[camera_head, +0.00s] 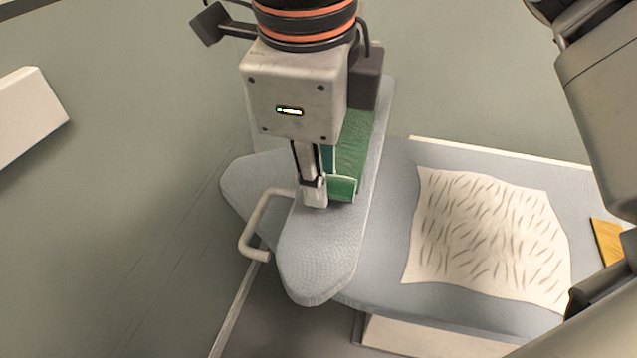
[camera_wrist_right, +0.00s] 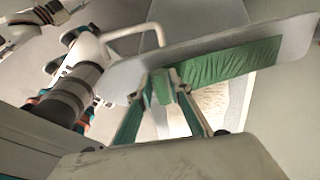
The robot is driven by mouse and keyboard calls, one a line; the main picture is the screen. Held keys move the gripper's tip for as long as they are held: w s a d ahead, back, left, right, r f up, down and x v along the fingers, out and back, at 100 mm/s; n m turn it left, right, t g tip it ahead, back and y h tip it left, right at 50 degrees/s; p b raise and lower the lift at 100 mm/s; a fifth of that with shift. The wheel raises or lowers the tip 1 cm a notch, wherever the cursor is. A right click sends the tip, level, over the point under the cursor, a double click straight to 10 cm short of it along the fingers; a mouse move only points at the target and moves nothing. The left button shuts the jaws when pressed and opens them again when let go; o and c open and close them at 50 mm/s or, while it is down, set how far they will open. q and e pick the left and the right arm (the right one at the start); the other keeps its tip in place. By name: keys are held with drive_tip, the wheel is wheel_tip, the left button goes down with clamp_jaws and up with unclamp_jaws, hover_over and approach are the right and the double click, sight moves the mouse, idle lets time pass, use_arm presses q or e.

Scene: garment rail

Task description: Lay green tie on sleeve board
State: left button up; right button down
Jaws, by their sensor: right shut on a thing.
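The green tie (camera_head: 353,150) lies lengthwise along the grey padded sleeve board (camera_head: 322,255), partly hidden under my right gripper. The right gripper (camera_head: 315,192) points down over the middle of the sleeve board, shut on the tie near its front end. In the right wrist view, the tie (camera_wrist_right: 232,62) stretches along the sleeve board (camera_wrist_right: 295,38), and its end is between the fingertips of the right gripper (camera_wrist_right: 160,85). I cannot tell whether all of the tie touches the board. My left gripper is not clearly in view.
A wider grey ironing board (camera_head: 388,265) stands beneath and to the right, with a cream patterned cloth (camera_head: 488,235) on it. A pale bent handle (camera_head: 255,228) sticks out left of the sleeve board. A white block (camera_head: 30,112) is at far left. Bare floor lies between.

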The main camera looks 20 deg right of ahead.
wheel_tip(320, 180, down, 2)
drive_tip(key=shift+f, duration=0.1)
drive_tip(key=c, duration=1.9)
unclamp_jaws()
